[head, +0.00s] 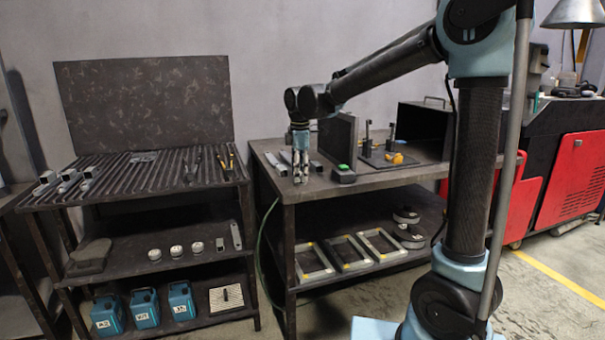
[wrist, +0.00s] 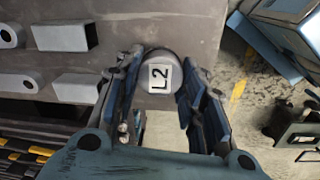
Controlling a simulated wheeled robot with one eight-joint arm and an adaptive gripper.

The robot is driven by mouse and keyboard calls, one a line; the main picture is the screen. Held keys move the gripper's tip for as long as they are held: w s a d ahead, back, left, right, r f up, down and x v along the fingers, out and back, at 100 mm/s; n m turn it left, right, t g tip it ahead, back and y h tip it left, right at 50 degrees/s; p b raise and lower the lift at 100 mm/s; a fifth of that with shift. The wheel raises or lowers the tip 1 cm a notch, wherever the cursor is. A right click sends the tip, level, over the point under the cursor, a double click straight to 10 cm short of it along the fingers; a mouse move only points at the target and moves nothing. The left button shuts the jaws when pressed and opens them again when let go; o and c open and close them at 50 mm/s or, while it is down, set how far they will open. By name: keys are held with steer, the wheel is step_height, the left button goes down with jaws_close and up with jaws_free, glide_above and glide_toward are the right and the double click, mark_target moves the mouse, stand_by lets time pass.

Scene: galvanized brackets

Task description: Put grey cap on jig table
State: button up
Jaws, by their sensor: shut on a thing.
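The grey cap (wrist: 160,75) is round, with a white label reading L2, and sits between my fingertips in the wrist view. My gripper (wrist: 160,92) is shut on it. In the head view my gripper (head: 300,170) points down at the front left corner of the right-hand table (head: 335,190), which carries an upright clamp fixture (head: 385,158); I cannot tell for sure that this is the jig table. The cap is too small to make out in the head view. I cannot tell whether it touches the tabletop.
Square tubes (wrist: 65,36) lie beside my gripper on the tabletop. A black box with a green top (head: 343,174) and a dark upright plate (head: 338,138) stand to the right. The left table (head: 130,185) has a slatted top, with several round caps (head: 176,251) on its shelf.

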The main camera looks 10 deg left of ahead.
mark_target(300, 174)
steer(key=o, duration=1.1)
step_height(300, 174, up, 12)
steer(key=shift+s+d, duration=0.2)
steer(key=shift+s, duration=0.2)
steer(key=s+d+f+m, duration=0.2)
steer(key=d+f+m, duration=0.1)
steer(key=d, duration=0.6)
steer(key=s+d+f+m, duration=0.2)
steer(key=d+m, duration=0.2)
steer(key=d, duration=0.4)
steer(key=s+d+f+m, duration=0.3)
steer(key=d, duration=0.6)
steer(key=s+d+f+m+t, duration=0.1)
steer(key=s+d+f+m, duration=1)
steer(key=s+d+f, duration=0.3)
step_height(300, 174, down, 4)
steer(key=shift+s+d+r+m, duration=0.1)
steer(key=shift+s+d+m, duration=0.3)
steer(key=shift+d, duration=0.05)
